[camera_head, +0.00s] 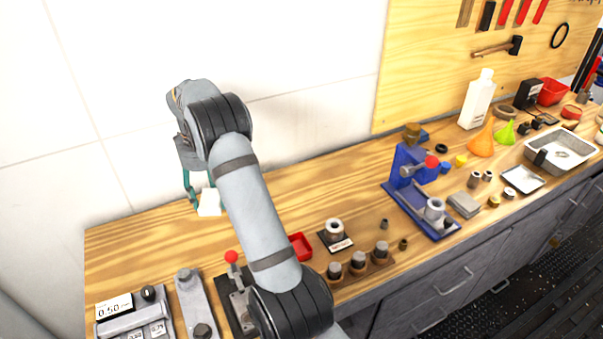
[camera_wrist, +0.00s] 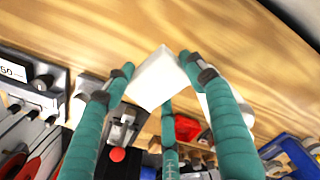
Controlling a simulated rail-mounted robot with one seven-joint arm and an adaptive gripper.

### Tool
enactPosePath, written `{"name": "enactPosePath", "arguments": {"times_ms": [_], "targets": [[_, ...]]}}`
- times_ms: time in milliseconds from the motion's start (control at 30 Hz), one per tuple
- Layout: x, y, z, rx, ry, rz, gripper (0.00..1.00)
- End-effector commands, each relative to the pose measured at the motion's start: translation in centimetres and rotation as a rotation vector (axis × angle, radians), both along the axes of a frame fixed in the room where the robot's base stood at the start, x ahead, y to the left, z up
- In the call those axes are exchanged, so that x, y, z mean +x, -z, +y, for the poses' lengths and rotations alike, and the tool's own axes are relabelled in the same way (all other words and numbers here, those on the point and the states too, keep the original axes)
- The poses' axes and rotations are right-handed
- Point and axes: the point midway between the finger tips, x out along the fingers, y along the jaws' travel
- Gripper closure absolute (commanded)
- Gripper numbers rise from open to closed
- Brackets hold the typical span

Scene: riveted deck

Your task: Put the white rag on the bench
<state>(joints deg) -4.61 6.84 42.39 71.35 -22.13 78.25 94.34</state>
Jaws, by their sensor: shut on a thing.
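The white rag (camera_head: 209,203) is a small white piece held at the end of my arm, over the back left part of the wooden bench (camera_head: 140,245). My gripper (camera_head: 192,190) has teal fingers and is partly hidden by my own arm. In the wrist view, my gripper (camera_wrist: 157,64) is shut on the rag (camera_wrist: 155,82), which sits between the fingertips. More white shows behind the right finger. The bench top (camera_wrist: 120,25) lies below the rag with bare wood around it. I cannot tell the exact gap between them.
A lever tool with a red knob (camera_head: 232,258), a red tray (camera_head: 300,246) and a display device (camera_head: 125,315) stand along the bench's front left. A blue press (camera_head: 410,180) stands mid-bench. The wall (camera_head: 90,100) rises behind. Bare wood lies at the back left.

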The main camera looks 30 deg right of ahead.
Motion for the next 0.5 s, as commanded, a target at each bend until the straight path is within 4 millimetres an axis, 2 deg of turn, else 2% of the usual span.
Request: {"name": "enactPosePath", "arguments": {"times_ms": [300, 500], "targets": [[-0.1, 4.9, -0.1, 0.0, 0.001, 0.004, 0.67], [-0.1, 6.9, -0.1, 0.0, 0.0, 0.002, 0.67]]}}
